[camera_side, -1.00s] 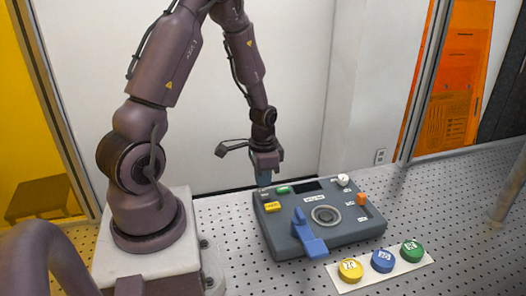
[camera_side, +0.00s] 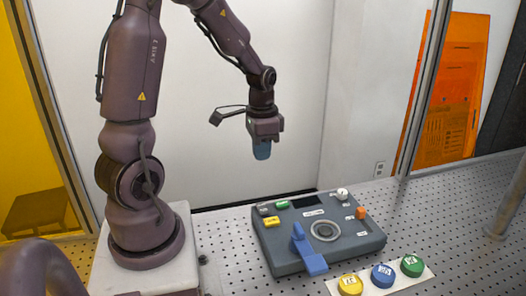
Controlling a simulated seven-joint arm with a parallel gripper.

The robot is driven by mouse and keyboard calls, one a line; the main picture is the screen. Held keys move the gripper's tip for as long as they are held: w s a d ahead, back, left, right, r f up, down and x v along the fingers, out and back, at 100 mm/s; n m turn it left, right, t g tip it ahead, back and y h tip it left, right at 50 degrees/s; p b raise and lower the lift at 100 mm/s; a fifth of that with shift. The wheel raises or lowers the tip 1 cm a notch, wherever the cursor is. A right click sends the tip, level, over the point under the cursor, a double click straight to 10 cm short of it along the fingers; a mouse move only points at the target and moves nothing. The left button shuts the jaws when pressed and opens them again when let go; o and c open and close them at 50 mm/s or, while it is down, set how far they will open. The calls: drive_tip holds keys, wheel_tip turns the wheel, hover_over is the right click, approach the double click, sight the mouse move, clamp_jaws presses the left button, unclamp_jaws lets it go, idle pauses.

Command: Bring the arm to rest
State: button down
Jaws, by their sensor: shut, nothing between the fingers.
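My gripper (camera_side: 262,150) hangs in the air, pointing down, above the back left part of the instrument box (camera_side: 283,259). It is shut and holds nothing. A clear gap shows between its bluish fingertips and the box. The grey-blue box has a blue lever (camera_side: 307,250) at the front, a round dial (camera_side: 324,231) in the middle and a dark display (camera_side: 307,201) at the back.
A yellow button (camera_side: 272,222), a green button (camera_side: 282,205), a white knob (camera_side: 342,194) and an orange switch (camera_side: 361,213) are on the box. Yellow (camera_side: 350,284), blue (camera_side: 382,275) and green (camera_side: 412,265) pucks stand on a pale strip in front. The perforated table (camera_side: 440,205) is clear at right.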

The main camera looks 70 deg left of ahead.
drive_tip(key=s+d+r+t, duration=0.2)
drive_tip(key=s+d+r, duration=0.1)
drive_tip(key=d+r, duration=0.4)
drive_tip(key=s+d+r+t, duration=0.3)
drive_tip(key=d+r, duration=0.5)
drive_tip(key=d, duration=0.2)
drive_tip(key=shift+d+t, duration=0.25)
drive_tip(key=shift+t, duration=0.05)
